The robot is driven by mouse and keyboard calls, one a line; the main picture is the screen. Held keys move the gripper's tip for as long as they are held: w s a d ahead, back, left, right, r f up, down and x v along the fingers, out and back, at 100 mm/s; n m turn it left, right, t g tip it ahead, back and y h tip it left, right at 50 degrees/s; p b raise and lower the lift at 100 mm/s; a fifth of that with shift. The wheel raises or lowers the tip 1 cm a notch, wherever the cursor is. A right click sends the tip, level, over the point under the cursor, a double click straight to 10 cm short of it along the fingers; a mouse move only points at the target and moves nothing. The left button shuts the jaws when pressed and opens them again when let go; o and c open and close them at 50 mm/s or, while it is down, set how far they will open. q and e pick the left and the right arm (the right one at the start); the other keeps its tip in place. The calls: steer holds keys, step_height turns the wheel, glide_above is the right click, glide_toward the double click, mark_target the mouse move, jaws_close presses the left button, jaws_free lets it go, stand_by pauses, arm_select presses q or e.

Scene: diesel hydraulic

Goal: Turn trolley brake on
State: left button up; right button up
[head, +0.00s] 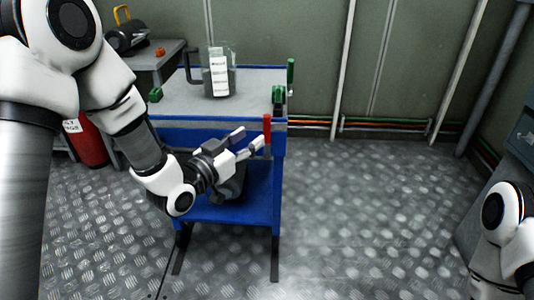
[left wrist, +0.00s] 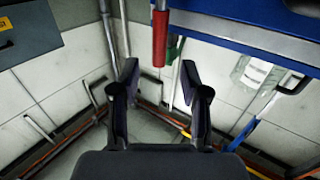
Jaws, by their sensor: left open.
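The blue trolley (head: 215,125) with a grey top stands in the middle of the head view. A red upright handle (head: 267,130), probably the brake lever, is at its near right corner. It also shows in the left wrist view (left wrist: 160,38), ahead of and between the fingertips. My left gripper (head: 249,139) is open and empty, just left of the red handle. In the left wrist view the fingers (left wrist: 159,75) stand apart, with nothing clearly between them. Whether a finger touches the handle I cannot tell. My right gripper is out of view.
A clear jug (head: 221,78) stands on the trolley top. Green handles (head: 291,70) are at other corners. A dark object (head: 232,185) sits on the lower shelf, partly behind my arm. A red cylinder (head: 90,143) stands at left. The floor (head: 370,200) right of the trolley is clear.

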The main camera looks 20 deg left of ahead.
mark_target(264, 127)
arm_select(q)
steer(key=shift+w+d, duration=0.2)
steer(key=shift+w, duration=0.15)
steer(key=b+x, duration=0.2)
steer(key=x, duration=0.4)
steer(key=shift+w+d, duration=0.1)
steer(key=shift+w, duration=0.35)
steer(key=shift+r, duration=0.1)
steer(key=shift+c, duration=0.3)
jaws_close()
